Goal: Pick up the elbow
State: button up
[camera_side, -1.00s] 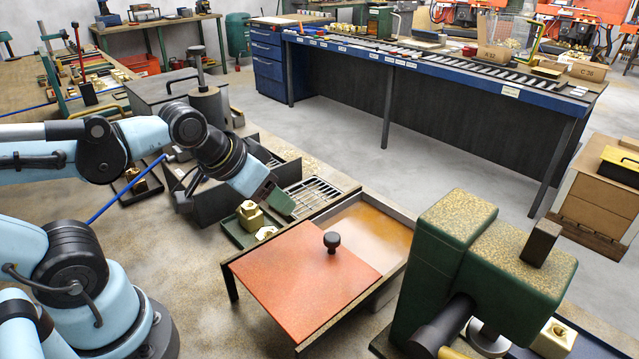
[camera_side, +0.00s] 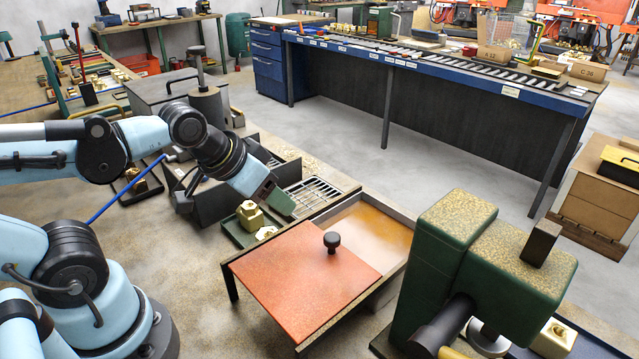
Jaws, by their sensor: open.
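A brass fitting (camera_side: 250,215), which may be the elbow, stands in a small green tray (camera_side: 236,236) near the centre. A second, lower brass piece (camera_side: 265,233) lies beside it in the same tray. Their exact shapes are too small to tell. My gripper (camera_side: 281,203) is open, angled down just right of and above the taller brass fitting. It seems to hold nothing; whether its fingers touch the fitting cannot be told from this side.
A box with a red sliding lid (camera_side: 300,275) and black knob stands just in front. A green machine (camera_side: 450,260) rises at right. A slotted grate (camera_side: 315,190) and dark partitions (camera_side: 225,190) lie behind the tray. Another brass piece (camera_side: 137,180) sits in a black tray at left.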

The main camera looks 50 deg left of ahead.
jog(key=m+g, duration=0.6)
jog(key=m, duration=1)
send_near(248, 204)
jog(key=shift+w+d, duration=0.6)
jog(key=shift+d, duration=0.15)
jog(key=shift+a+f+m+g, duration=0.15)
jog(key=shift+a+m+g, duration=0.4)
jog(key=shift+m+g, duration=0.05)
jog(key=shift+a+f, duration=0.1)
jog(key=shift+f, duration=0.4)
jog(key=shift+s+a+f, duration=0.1)
jog(key=shift+a+f, duration=0.05)
jog(key=shift+f, duration=5.4)
grip_shut()
